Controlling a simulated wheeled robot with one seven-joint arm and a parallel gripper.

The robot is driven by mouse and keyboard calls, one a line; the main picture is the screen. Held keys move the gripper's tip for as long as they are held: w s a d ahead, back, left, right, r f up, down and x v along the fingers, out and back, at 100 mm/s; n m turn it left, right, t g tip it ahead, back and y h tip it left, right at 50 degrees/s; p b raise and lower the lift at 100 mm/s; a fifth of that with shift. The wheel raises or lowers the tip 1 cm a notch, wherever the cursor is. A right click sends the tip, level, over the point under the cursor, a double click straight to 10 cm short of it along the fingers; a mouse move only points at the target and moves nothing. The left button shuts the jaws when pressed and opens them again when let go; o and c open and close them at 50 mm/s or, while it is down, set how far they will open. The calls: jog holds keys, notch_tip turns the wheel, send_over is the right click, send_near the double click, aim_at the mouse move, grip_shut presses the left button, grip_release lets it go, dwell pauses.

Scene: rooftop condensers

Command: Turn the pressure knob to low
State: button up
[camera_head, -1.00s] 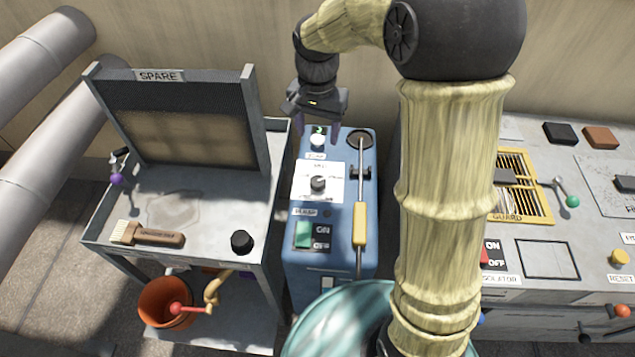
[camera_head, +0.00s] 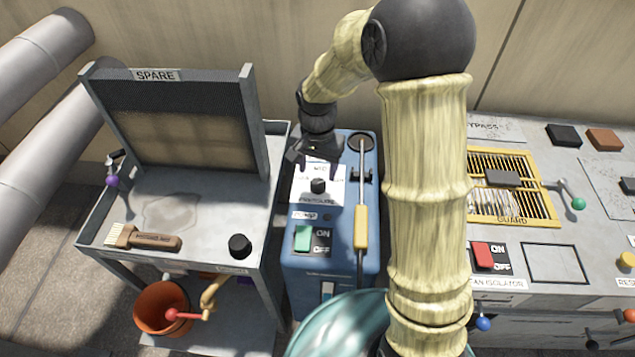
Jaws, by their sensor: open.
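The pressure knob (camera_head: 318,186) is a small black dial on a white label plate on top of the blue unit (camera_head: 300,261). The word PRESSURE shows below the knob; the upper markings are partly hidden by my gripper. My gripper (camera_head: 318,166) is open and empty. It hangs just above and behind the knob, over the upper part of the plate. I cannot tell whether its fingers touch the knob.
A green pump switch (camera_head: 303,237) sits below the knob. A yellow-handled lever (camera_head: 360,226) runs along the unit's right side. A grey cart (camera_head: 205,245) with a brush (camera_head: 143,237) stands left. A grey bench with a yellow guard (camera_head: 520,219) stands right.

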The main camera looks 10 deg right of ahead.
aim_at(318, 184)
notch_tip(318, 184, down, 6)
jog(key=shift+r+b, duration=0.2)
jog(key=shift+b, duration=0.25)
jog(key=c, duration=1)
